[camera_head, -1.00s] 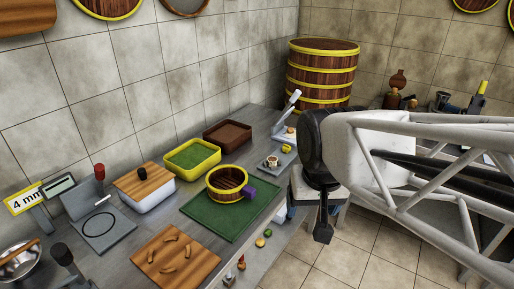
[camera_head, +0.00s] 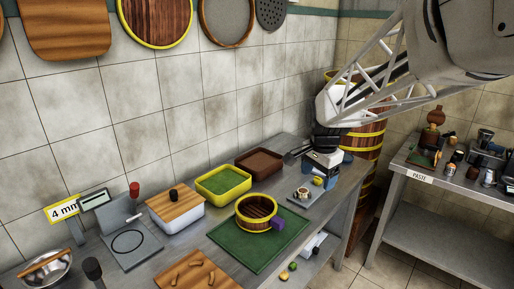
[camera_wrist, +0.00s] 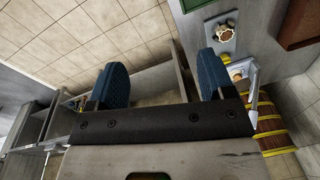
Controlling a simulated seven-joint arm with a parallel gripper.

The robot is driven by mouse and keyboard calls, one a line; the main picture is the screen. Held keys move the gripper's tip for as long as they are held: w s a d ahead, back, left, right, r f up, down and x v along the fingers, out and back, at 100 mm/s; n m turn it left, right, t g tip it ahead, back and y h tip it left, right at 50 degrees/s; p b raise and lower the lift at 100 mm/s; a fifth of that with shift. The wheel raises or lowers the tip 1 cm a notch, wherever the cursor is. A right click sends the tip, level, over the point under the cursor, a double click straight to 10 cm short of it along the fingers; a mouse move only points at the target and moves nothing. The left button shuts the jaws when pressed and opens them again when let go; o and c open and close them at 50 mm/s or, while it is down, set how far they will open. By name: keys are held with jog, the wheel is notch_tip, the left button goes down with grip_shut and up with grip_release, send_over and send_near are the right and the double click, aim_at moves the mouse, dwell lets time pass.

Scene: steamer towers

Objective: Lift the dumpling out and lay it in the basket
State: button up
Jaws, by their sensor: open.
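A small pale, brown-marked round piece, seemingly the dumpling (camera_head: 303,193), sits in a small holder on a grey plate at the right end of the bench. It also shows in the wrist view (camera_wrist: 224,33), up and right of my right finger. The round wooden basket (camera_head: 242,218) has a yellow rim and a purple block on its right side. It stands on a green mat, left of and nearer than the dumpling. My gripper (camera_wrist: 162,76) is open and empty, its two blue fingers wide apart. It hangs above the bench's far right end, apart from the dumpling.
A yellow-rimmed green tray (camera_head: 224,181) and a brown tray (camera_head: 259,164) stand behind the basket. A lidded white box (camera_head: 175,212) is left of them. A wooden board (camera_head: 186,275) lies in front. A banded barrel (camera_head: 366,140) stands beyond the bench. The green mat (camera_head: 246,254) has bare room in front.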

jog(key=w+d+f+m, duration=0.1)
jog(key=w+f+m, duration=0.45)
jog(key=w, duration=0.75)
jog(key=m+g, duration=0.1)
jog(key=m, duration=0.4)
send_over(302, 190)
jog(key=f, duration=1)
jog(key=shift+s+d+f, duration=0.1)
jog(key=shift+s+f, duration=0.1)
jog(key=shift+s, duration=0.05)
jog(key=shift+f, duration=1.3)
jog(key=shift+f, duration=0.1)
jog(key=shift+w+f, duration=0.15)
jog(key=shift+f, duration=1.1)
jog(key=shift+w+f, duration=0.1)
jog(key=shift+f, duration=1.1)
jog(key=shift+c, duration=0.3)
